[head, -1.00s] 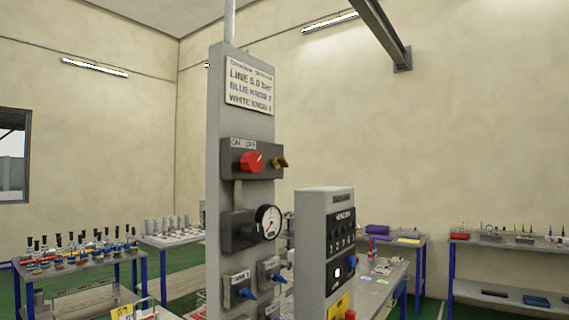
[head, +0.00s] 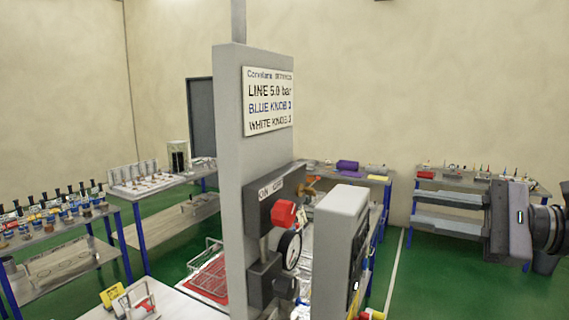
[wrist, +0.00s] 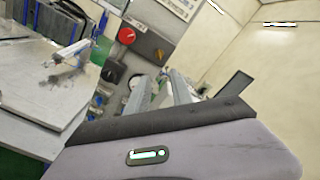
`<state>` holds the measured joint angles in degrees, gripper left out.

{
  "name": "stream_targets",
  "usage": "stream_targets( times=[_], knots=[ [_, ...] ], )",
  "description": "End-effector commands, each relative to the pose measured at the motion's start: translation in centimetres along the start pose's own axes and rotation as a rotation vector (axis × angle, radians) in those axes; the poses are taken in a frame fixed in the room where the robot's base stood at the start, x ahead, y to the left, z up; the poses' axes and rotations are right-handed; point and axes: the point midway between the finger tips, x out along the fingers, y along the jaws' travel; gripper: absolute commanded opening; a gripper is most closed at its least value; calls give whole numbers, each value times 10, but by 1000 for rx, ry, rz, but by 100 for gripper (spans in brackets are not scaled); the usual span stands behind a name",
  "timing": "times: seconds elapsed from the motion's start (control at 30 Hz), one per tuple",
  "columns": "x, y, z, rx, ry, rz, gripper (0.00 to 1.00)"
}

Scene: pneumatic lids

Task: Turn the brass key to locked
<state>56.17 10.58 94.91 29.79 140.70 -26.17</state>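The brass key (head: 310,186) sticks out of the right end of a dark switch box (head: 272,195) on the grey column. A red knob (head: 285,213) sits on the same box, left of the key. In the wrist view the red knob (wrist: 126,36) shows near the top, with a small orange-brown key (wrist: 158,53) to its right; its exact angle is too small to read. My gripper (wrist: 158,84) shows two grey fingers spread apart, empty, short of the box.
A pressure gauge (head: 290,250) sits below the switch box. A grey control unit (head: 340,235) stands close in front, right of the column. A sign (head: 268,102) is above. Benches with bottles and tools stand behind; green floor (head: 400,275) is clear at the right.

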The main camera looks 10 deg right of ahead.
Motion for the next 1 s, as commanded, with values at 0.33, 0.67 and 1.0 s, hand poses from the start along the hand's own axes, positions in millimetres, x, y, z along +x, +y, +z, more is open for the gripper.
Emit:
stream_targets(
  times=[0.33, 0.67, 1.0],
  knots=[
    [84, 0, 2, 3, -9, 1, 27],
    [160, 1, 0, 4, -6, 0, 27],
    [172, 1, -1, 4, -3, -1, 27]
  ],
)
